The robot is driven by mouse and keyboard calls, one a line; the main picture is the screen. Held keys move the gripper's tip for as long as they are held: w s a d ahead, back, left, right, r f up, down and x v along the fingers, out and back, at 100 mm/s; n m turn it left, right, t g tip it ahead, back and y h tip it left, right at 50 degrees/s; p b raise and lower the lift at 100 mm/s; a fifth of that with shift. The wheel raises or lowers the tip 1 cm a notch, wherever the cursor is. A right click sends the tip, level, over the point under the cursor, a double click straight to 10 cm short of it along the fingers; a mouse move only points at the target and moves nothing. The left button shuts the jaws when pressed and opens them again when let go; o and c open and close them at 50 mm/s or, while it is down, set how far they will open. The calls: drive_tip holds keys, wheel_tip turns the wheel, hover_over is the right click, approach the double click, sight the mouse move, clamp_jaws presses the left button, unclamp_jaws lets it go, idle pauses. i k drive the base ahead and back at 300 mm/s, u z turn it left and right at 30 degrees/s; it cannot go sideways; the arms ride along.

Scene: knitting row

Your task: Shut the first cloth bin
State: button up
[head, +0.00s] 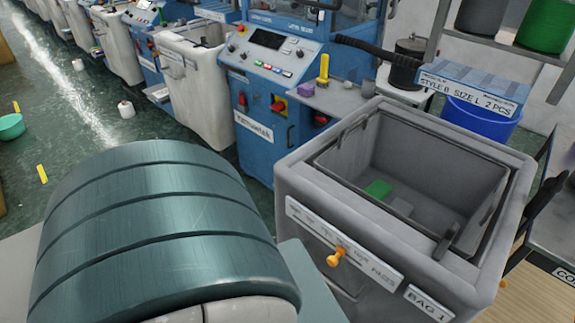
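The nearest cloth bin (285,185), grey and box-shaped, stands at the right with its top open. Its front carries a long label strip, an orange knob (335,257) and a tag (428,303) reading "BAG 1". Inside, a green piece (378,189) and a pale flat piece lie near the bottom. A dark frame runs around the inside of the opening, with a dark handle-like piece at the right. No closed cover shows over the opening. My gripper is not in view.
A second open bin (205,112) stands farther back in the row. Blue machines (265,80) line the row. A blue labelled box (470,85) sits over a blue bucket (480,122) behind the bin. A chair-like dark frame stands at the right.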

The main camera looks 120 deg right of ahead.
sight(387, 273)
drive_tip(key=z, duration=6)
drive_tip(key=k, duration=0.3)
drive_tip(key=u, duration=0.65)
drive_tip(key=i, duration=0.2)
drive_tip(key=z, duration=2)
drive_tip(key=i, duration=0.45)
drive_tip(key=z, duration=0.05)
